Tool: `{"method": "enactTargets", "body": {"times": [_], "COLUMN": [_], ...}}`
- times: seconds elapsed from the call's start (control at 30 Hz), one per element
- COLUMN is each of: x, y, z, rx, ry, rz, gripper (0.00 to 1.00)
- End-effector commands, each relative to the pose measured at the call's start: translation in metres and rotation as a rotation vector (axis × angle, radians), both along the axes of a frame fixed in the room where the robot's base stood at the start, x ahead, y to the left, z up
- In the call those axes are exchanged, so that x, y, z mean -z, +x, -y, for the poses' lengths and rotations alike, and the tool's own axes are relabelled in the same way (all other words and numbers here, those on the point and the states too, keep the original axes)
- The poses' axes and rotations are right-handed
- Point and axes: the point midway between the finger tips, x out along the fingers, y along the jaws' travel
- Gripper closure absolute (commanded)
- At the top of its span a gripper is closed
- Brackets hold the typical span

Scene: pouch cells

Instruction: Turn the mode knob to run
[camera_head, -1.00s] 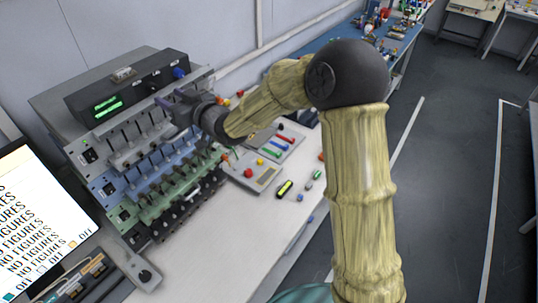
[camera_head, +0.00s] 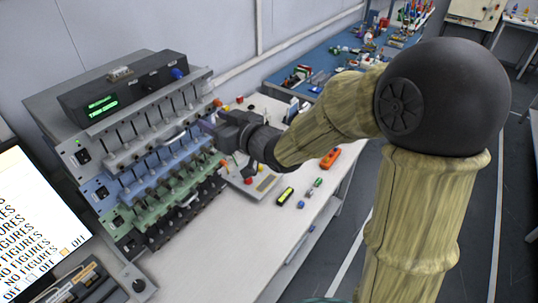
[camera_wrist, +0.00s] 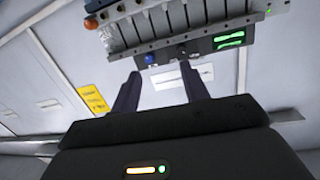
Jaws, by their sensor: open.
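The black control box (camera_head: 125,88) with a lit green display (camera_head: 102,105) stands on top of the tiered cell rack. A blue knob (camera_head: 178,73) and a dark knob (camera_head: 154,85) show on its front, and I cannot read which is the mode knob or its setting. In the wrist view the blue knob (camera_wrist: 150,58) and dark knob (camera_wrist: 182,52) are ahead of and beyond my fingertips. My gripper (camera_head: 208,120) is open and empty, right of the rack and apart from the box. Its two fingers (camera_wrist: 160,73) show spread in the wrist view.
Tiered racks (camera_head: 165,165) of grey, blue and green rows stand left of my gripper. A small panel (camera_head: 255,182) with coloured buttons and loose parts lies on the white bench (camera_head: 225,245). A screen (camera_head: 35,220) stands at lower left; a black dial (camera_head: 138,285) is beside it.

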Motion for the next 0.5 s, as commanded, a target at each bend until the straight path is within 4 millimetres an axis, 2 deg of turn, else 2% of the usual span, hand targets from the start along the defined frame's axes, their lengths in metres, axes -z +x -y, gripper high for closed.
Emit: {"method": "enactTargets", "body": {"times": [0.5], "x": [0.054], "y": [0.0], "z": [0.064], "rx": [0.211], "ry": [-0.202], "rz": [-0.196], "gripper": [0.55]}}
